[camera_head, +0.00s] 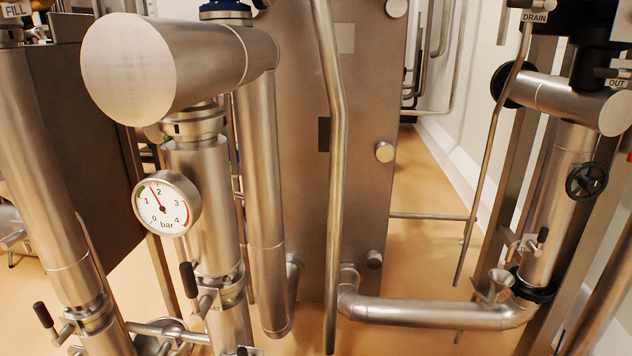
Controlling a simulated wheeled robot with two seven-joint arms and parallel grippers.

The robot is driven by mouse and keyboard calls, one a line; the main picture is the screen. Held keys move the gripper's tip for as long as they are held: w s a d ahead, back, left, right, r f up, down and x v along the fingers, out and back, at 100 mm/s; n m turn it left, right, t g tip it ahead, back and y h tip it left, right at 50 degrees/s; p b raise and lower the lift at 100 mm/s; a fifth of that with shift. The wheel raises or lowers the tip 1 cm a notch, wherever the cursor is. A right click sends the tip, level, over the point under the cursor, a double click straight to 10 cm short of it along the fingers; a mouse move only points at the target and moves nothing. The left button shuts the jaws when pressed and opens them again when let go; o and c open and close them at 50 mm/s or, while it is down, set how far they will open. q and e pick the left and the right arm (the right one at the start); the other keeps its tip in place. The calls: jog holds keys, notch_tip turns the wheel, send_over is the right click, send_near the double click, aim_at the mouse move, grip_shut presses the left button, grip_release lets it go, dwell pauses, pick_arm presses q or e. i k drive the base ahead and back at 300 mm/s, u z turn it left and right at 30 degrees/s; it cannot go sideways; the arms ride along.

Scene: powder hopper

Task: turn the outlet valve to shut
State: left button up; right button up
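Neither of my grippers is in view. A lever valve with a black handle (189,280) is on the steel pipe at lower left; its label (213,308) is partly hidden and only its end, "LET", reads. Another small lever with a black grip (541,237) is on the right pipe, beside a label too small to read. An "OUT" label (617,83) is at the upper right, above a black handwheel (586,181). I cannot tell which of these is the outlet valve, or whether it is open or shut.
A round pressure gauge (162,204) reads a little under 2 bar. A thick horizontal pipe (130,70) sticks out at upper left. Another black-gripped lever (43,315) is at lower left. A low pipe (430,313) crosses the lower right. Tan floor (425,200) shows between pipes.

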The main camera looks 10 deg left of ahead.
aim_at(200, 307)
jog(key=z, duration=1.15)
jog(key=k, duration=0.65)
jog(key=u, duration=1.2)
jog(key=i, duration=0.5)
